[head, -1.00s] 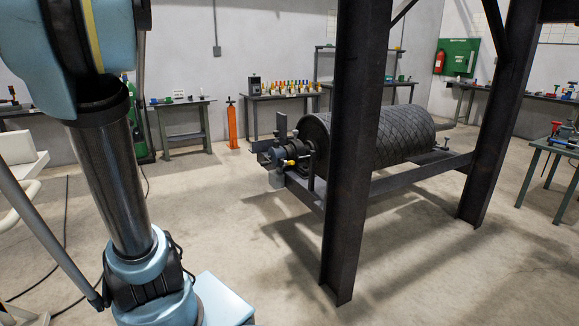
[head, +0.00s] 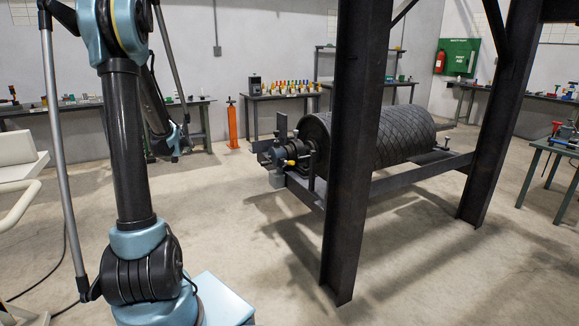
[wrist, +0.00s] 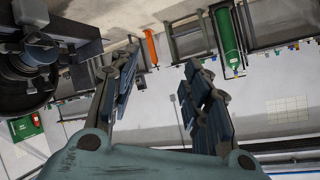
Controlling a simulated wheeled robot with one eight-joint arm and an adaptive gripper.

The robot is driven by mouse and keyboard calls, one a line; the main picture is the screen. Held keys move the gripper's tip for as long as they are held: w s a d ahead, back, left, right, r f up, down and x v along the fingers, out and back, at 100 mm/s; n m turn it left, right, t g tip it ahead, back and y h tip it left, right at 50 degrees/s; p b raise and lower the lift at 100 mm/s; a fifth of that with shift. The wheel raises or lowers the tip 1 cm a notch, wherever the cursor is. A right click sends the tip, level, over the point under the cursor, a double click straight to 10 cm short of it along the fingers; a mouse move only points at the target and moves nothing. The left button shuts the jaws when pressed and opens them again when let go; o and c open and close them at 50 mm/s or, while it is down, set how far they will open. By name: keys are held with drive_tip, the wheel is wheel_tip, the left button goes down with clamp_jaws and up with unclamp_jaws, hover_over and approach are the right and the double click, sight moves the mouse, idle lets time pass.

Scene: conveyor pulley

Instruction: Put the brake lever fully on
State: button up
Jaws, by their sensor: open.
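The conveyor pulley (head: 400,145), a dark drum with a diamond-pattern surface, lies on a steel frame. At its left end is a dark hub assembly (head: 268,153) with an upright flat dark plate (head: 281,125) and a small yellow-tipped part (head: 290,162). I cannot tell for sure which part is the brake lever. In the wrist view, which is upside down, part of this assembly (wrist: 35,60) shows at the upper left, beside my gripper. My gripper (wrist: 160,85) is open, with nothing between its fingers and clear of the assembly.
A thick steel post (head: 352,150) stands in front of the pulley, and another (head: 497,120) stands to the right. An orange cylinder (head: 232,123) and work benches (head: 280,97) line the back wall. The floor in front of the frame is clear.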

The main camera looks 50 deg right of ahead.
drive_tip(key=s+d+f+m+h, duration=0.2)
drive_tip(key=d+f, duration=0.2)
drive_tip(key=d, duration=0.5)
drive_tip(key=s+d+f+m+h, duration=0.2)
drive_tip(key=d+f, duration=0.1)
drive_tip(key=d, duration=0.6)
drive_tip(key=s+d+f+m+h, duration=0.15)
drive_tip(key=d+f, duration=0.25)
drive_tip(key=d, duration=0.5)
drive_tip(key=s+d+f+m+g+h, duration=0.1)
drive_tip(key=s+d+f+m+h, duration=0.1)
drive_tip(key=s+d+f, duration=0.4)
drive_tip(key=s+d+f+m+h, duration=0.3)
drive_tip(key=s+d+f, duration=0.4)
drive_tip(key=s, duration=0.5)
drive_tip(key=shift+f+m+g+h, duration=0.35)
drive_tip(key=shift+f+g+h, duration=0.05)
drive_tip(key=shift+f+h, duration=0.35)
